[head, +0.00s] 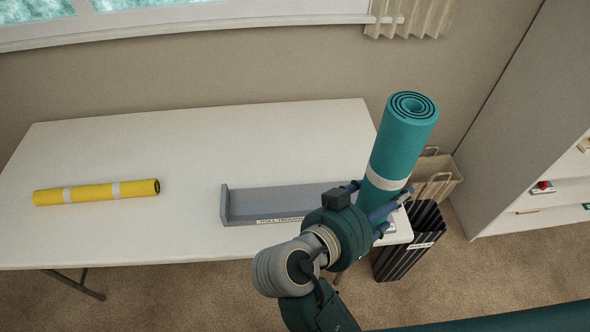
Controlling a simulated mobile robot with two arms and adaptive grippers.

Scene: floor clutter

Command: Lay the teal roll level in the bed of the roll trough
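The teal roll (403,140) stands nearly upright at the table's right end, leaning a little to the right, with a pale band around it. My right gripper (382,205) is shut on its lower part, below the band. The roll's lower end is partly hidden by the gripper, and I cannot tell whether it touches the table. The grey roll trough (275,202) lies on the table, left of the gripper, with a label on its front. Its bed looks empty where it shows; its right end is hidden behind my arm. My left gripper is not in view.
A yellow roll (95,192) with pale bands lies on the left of the white table (170,150). A dark striped bin (405,255) and a tan bag (437,172) stand on the floor off the right end. White shelves (560,195) are far right. The table's middle left is clear.

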